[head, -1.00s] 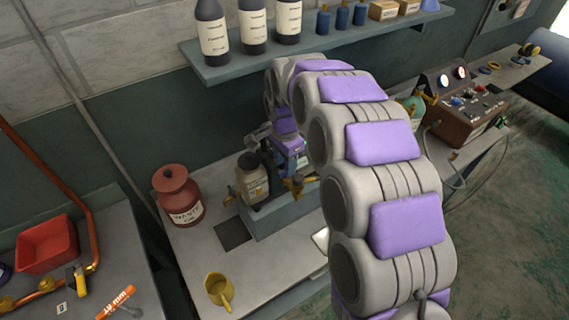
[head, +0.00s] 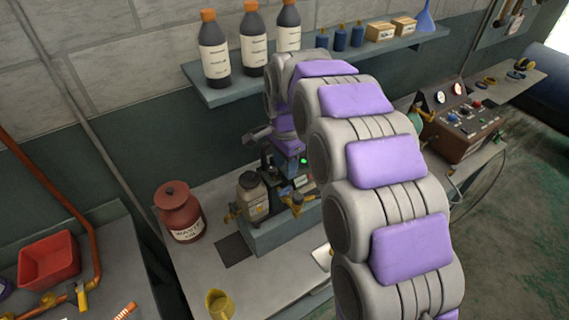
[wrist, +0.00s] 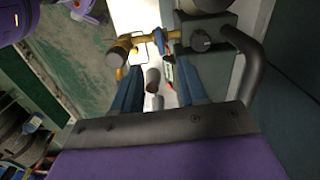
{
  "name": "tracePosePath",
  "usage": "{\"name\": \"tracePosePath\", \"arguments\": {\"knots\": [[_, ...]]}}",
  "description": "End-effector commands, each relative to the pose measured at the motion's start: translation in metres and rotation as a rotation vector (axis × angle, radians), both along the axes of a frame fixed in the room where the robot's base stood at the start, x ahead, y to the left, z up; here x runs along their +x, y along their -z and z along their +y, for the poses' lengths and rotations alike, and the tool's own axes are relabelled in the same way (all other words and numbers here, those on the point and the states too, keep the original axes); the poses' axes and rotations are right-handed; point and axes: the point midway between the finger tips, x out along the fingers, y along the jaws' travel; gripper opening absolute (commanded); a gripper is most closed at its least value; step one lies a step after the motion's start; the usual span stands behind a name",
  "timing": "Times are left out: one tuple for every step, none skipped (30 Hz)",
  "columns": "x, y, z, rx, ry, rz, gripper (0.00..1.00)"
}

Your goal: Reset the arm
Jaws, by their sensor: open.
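My arm with grey links and purple pads curves up from the lower right and reaches over the workbench in the head view. Its end comes down at the back of the bench, where my gripper (head: 262,136) is small and partly hidden. In the wrist view my gripper (wrist: 158,76) shows two blue fingers spread apart, with nothing held between them. Beyond the fingers is a brass valve fitting (wrist: 125,48) joined to a dark block (wrist: 203,38). I cannot tell how far the fingers are from it.
A shelf (head: 222,97) with dark bottles hangs above. A gauge box (head: 462,130) sits at right.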

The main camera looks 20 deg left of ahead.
Motion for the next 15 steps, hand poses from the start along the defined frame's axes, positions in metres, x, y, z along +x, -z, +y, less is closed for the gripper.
{"name": "tracePosePath", "arguments": {"knots": [[0.000, 0.000, 0.000, 0.000, 0.000, 0.000, 0.43], [0.000, 0.000, 0.000, 0.000, 0.000, 0.000, 0.43], [0.000, 0.000, 0.000, 0.000, 0.000, 0.000, 0.43], [0.000, 0.000, 0.000, 0.000, 0.000, 0.000, 0.43], [0.000, 0.000, 0.000, 0.000, 0.000, 0.000, 0.43], [0.000, 0.000, 0.000, 0.000, 0.000, 0.000, 0.43], [0.000, 0.000, -0.001, 0.000, -0.001, 0.000, 0.43], [-0.001, -0.001, -0.002, 0.000, -0.003, 0.000, 0.43], [-0.002, -0.001, -0.006, 0.001, -0.007, 0.001, 0.43], [-0.003, -0.002, -0.010, 0.001, -0.012, 0.001, 0.43], [-0.005, -0.004, -0.016, 0.001, -0.021, 0.002, 0.43], [-0.008, -0.004, -0.025, 0.000, -0.034, 0.005, 0.43], [-0.012, -0.005, -0.034, -0.001, -0.046, 0.010, 0.43], [-0.016, -0.006, -0.043, -0.002, -0.062, 0.013, 0.43], [-0.022, -0.009, -0.057, 0.000, -0.082, 0.016, 0.43]]}}
